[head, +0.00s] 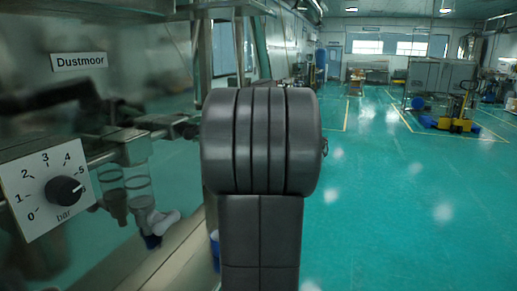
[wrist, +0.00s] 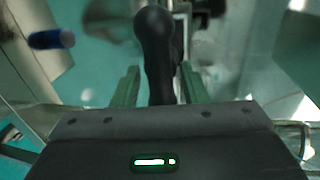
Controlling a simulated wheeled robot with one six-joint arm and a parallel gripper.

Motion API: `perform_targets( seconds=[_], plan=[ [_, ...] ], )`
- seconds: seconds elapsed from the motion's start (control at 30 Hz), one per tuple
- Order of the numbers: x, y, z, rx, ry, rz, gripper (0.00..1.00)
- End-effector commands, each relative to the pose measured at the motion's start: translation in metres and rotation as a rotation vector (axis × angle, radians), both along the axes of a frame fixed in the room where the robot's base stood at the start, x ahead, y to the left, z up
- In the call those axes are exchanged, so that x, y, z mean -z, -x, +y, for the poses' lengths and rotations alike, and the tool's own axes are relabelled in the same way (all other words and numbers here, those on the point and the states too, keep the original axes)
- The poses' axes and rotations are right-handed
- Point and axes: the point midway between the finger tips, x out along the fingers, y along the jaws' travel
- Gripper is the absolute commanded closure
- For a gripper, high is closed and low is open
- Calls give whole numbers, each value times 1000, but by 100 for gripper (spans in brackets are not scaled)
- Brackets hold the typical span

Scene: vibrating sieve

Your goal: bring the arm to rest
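My arm is a dark grey ribbed link (head: 260,140) in the middle of the head view, hiding what lies behind it. My gripper does not show there. In the wrist view my gripper (wrist: 160,85) has two green fingers standing apart. A dark rounded, handle-like thing (wrist: 157,45) shows between them, with narrow gaps on both sides. I cannot tell what it is or how far beyond the fingertips it lies. No contact with it is visible.
At left is a metal machine with a "Dustmoor" label (head: 80,61) and a bar dial with a black knob (head: 64,190), its mark near 5. Clear tubes (head: 112,190) hang beside it. A blue-ended cylinder (wrist: 52,39) shows in the wrist view. The green floor (head: 400,210) at right is clear.

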Motion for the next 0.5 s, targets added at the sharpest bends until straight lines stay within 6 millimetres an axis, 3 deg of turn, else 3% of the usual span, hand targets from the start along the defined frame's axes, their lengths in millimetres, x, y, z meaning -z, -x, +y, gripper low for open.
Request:
perform_targets(
  seconds=[0.17,0.5],
  plan=[
    [-1,3,-11,2,-1,-1,60],
    [-12,23,-68,5,0,0,60]
  ],
)
